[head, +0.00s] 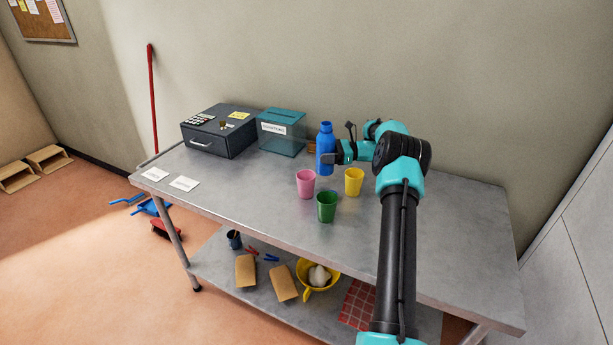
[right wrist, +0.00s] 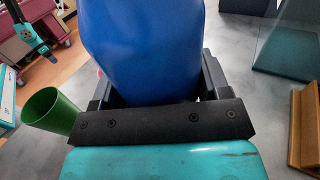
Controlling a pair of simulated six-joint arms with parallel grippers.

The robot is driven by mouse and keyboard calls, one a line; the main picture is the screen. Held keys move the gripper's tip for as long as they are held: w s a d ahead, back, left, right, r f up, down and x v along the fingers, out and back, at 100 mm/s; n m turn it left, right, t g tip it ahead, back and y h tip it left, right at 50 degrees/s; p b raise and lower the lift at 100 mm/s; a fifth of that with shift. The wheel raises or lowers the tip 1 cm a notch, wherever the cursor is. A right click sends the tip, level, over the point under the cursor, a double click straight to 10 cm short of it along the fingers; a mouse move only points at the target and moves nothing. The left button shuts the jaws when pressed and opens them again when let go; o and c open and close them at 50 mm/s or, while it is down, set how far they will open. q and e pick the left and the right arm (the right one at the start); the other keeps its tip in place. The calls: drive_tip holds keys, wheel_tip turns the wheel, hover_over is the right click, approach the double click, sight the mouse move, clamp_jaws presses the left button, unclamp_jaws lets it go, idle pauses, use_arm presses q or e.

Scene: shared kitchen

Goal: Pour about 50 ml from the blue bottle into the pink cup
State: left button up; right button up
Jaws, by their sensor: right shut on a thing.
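The blue bottle (head: 326,140) is upright toward the back of the table, behind the pink cup. My right gripper (head: 330,158) is shut on its lower half, reaching in from the right. I cannot tell whether its base touches the table. In the right wrist view the bottle (right wrist: 145,50) fills the space between the jaws (right wrist: 150,92); its top and base are out of that view. The pink cup (head: 306,184) stands upright on the table, in front and a little left of the bottle, apart from it.
A green cup (head: 326,207) and a yellow cup (head: 354,181) stand close to the pink cup. A teal donation box (head: 281,133) and a dark cash box (head: 219,132) are behind, left of the bottle.

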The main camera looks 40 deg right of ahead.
drive_tip(key=shift+r+n, duration=0.1)
drive_tip(key=shift+n, duration=0.2)
